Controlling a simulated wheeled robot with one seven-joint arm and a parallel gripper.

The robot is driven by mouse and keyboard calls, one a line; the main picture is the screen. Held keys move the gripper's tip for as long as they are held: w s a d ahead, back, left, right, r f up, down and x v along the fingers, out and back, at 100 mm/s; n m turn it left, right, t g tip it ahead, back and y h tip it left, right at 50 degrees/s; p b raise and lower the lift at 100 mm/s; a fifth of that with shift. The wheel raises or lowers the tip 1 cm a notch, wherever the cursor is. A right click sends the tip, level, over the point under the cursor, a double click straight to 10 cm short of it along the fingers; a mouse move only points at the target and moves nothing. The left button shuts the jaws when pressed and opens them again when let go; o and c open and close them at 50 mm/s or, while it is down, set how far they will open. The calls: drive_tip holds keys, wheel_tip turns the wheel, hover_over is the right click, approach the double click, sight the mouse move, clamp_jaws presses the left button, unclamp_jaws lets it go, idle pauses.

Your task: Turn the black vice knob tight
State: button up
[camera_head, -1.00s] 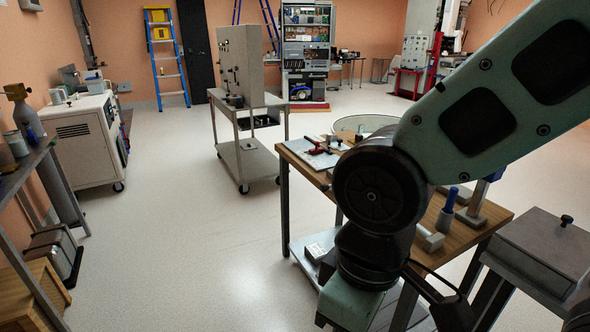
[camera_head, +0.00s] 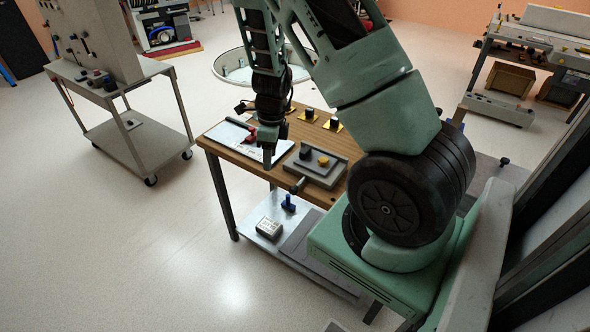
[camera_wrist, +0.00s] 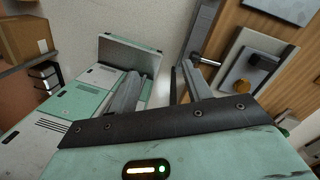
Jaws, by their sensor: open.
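A grey vice (camera_head: 330,174) sits on the wooden table near its front edge, with a black block and a yellow round part on top. A short shaft with a black knob (camera_head: 297,187) sticks out from its front side. In the wrist view the vice (camera_wrist: 264,42) is at the right and the black knob (camera_wrist: 196,57) lies just beyond the tip of the right finger. My gripper (camera_head: 267,162) points down over the table, left of the vice. In the wrist view its fingers (camera_wrist: 160,88) are spread with nothing between them. I cannot tell whether a finger touches the knob.
A white board (camera_head: 228,134) with a red tool lies left of my gripper. Black knobs on yellow plates (camera_head: 333,125) stand behind the vice. The lower shelf (camera_head: 262,243) holds a small box and a blue item. A grey cart (camera_head: 140,148) stands left; the floor in front is clear.

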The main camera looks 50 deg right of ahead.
sight(294, 187)
drive_tip(key=s+d+f+m+h+p, duration=0.1)
drive_tip(key=s+d+m, duration=0.1)
drive_tip(key=d+m, duration=0.5)
drive_tip(key=shift+n, duration=0.9)
drive_tip(key=f, duration=0.5)
drive_tip(key=d+f+b, duration=0.1)
drive_tip(key=f, duration=1.1)
drive_tip(key=shift+w+d+b, duration=0.2)
drive_tip(key=shift+b, duration=0.2)
drive_tip(key=shift+c, duration=0.3)
drive_tip(key=c, duration=0.9)
